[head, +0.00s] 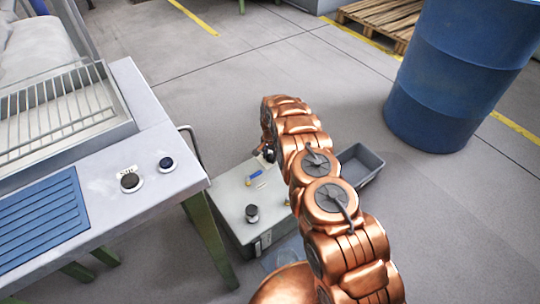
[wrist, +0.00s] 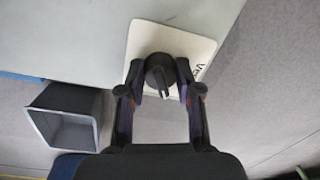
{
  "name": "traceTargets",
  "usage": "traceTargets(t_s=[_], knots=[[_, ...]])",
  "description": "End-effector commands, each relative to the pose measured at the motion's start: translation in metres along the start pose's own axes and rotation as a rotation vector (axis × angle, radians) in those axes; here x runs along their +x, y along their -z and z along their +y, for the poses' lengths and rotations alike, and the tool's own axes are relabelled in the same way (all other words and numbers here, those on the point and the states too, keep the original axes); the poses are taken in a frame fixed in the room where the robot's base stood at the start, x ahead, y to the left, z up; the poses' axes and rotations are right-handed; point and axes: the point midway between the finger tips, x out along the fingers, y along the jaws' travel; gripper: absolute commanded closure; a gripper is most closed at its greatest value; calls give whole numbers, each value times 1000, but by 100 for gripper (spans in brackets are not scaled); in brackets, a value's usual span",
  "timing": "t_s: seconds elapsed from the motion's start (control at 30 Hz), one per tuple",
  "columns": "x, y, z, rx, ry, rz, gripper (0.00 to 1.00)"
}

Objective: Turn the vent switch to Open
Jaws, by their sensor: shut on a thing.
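The vent switch (wrist: 157,70) is a black rotary knob with a white pointer line, on a white plate (wrist: 186,40) with partly visible lettering starting "Ve". The plate sits on a pale grey surface near its edge in the wrist view. My gripper (wrist: 161,84) has its two dark fingers on either side of the knob, shut on it. The pointer line faces toward the gripper's palm, at the bottom of the picture. In the head view, my copper arm reaches down to a grey cabinet (head: 232,190); the switch cannot be made out there.
Another black knob (head: 252,213) stands on the cabinet top, with a small blue item (head: 255,175) nearby. A grey bin (head: 368,160) lies beyond my arm. A workbench (head: 110,215) stands left, a blue drum (head: 455,75) at the right. Floor beyond the cabinet is clear.

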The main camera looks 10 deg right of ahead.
Motion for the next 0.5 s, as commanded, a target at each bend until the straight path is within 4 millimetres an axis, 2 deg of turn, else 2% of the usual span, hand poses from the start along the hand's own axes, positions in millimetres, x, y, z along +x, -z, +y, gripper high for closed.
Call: traceTargets(t_s=[0.27,0.3,0.5], knots=[[0,1,0,3,1,1,100],[0,1,1,3,0,1,65],[0,1,0,1,0,1,44]])
